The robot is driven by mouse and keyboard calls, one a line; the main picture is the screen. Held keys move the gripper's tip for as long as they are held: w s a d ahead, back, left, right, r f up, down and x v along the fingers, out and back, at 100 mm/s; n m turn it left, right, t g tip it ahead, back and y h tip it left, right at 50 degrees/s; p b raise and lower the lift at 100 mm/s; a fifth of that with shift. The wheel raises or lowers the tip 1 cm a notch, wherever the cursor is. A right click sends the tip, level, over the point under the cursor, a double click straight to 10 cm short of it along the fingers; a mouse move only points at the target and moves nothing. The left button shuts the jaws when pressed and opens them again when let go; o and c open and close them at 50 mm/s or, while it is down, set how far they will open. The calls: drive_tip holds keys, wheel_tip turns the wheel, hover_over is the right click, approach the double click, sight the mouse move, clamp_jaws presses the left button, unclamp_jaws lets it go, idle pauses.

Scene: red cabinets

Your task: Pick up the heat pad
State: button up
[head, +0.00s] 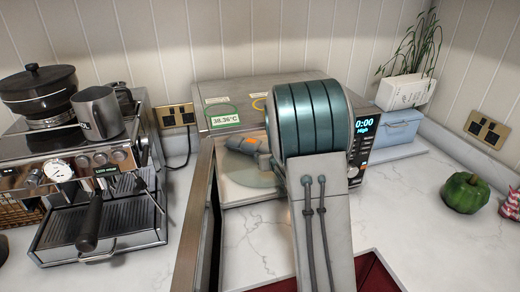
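I cannot make out a heat pad for certain. My arm, with its teal ribbed link, reaches toward the open microwave (215,91) at the back of the counter and covers much of its front. A grey cylinder with an orange band (243,146) shows at the microwave opening, left of my arm. I cannot tell whether it is a loose thing or part of my arm. A pale round plate (240,178) shows low inside the microwave. My gripper is hidden behind my arm, so its fingers and anything between them do not show.
The microwave door (192,225) stands open toward me on the left. A coffee machine (95,185) with a metal mug (97,112) and black pot (38,92) stands at left. A blue box (398,128), potted plant (402,90) and green pepper (465,192) are at right. Counter between is clear.

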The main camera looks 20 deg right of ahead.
drive_tip(key=shift+a, duration=0.1)
drive_tip(key=shift+w+r, duration=0.15)
drive_tip(key=shift+r, duration=0.1)
drive_tip(key=shift+c, duration=0.5)
drive_tip(key=shift+r, duration=0.2)
